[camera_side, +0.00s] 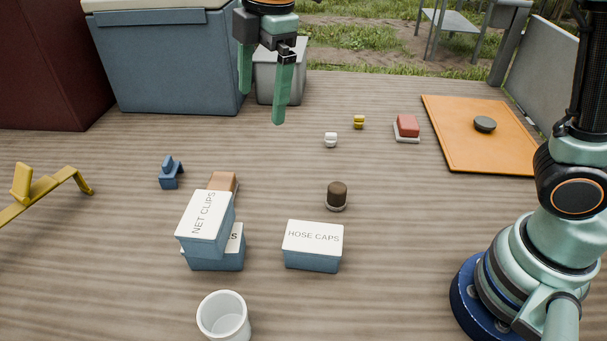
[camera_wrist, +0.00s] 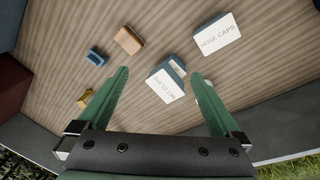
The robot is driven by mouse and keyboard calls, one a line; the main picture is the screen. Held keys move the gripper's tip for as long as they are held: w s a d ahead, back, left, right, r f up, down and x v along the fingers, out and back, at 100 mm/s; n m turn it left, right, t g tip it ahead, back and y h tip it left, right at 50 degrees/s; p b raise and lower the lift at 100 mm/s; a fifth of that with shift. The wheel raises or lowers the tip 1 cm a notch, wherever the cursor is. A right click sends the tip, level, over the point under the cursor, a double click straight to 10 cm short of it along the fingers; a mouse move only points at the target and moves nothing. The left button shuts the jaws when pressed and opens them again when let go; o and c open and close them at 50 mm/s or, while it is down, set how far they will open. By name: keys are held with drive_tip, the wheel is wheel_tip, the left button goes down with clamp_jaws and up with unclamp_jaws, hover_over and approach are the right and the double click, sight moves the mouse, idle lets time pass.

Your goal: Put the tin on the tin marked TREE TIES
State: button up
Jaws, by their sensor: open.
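A blue tin with a white lid marked NET CLIPS (camera_side: 205,222) sits on top of another blue tin (camera_side: 217,262), turned a little against it. The lower tin's label is mostly covered; only its last letters show. In the wrist view the NET CLIPS tin (camera_wrist: 167,87) lies between my fingers' directions, with a strip of the lower tin behind it. A tin marked HOSE CAPS (camera_side: 312,248) stands apart to the right. My gripper (camera_side: 262,106) is open and empty, high above the table and behind the tins.
A white cup (camera_side: 223,316) stands in front of the stacked tins. A brown block (camera_side: 223,181) is close behind them, a blue clip-like piece (camera_side: 170,174) to their left. A dark brown knob (camera_side: 337,195) stands behind HOSE CAPS. An orange mat (camera_side: 470,150) lies right.

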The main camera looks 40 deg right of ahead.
drive_tip(key=s+d+f+m+t, duration=0.1)
drive_tip(key=s+d+m+t, duration=0.1)
drive_tip(key=s+d+m, duration=0.4)
drive_tip(key=s+d+f+m+t, duration=0.1)
drive_tip(key=s+d+m, duration=0.5)
drive_tip(key=d+m, duration=0.6)
drive_tip(key=shift+d+f+t+h, duration=0.35)
drive_tip(key=shift+d+t+h, duration=0.05)
drive_tip(key=shift+d, duration=0.2)
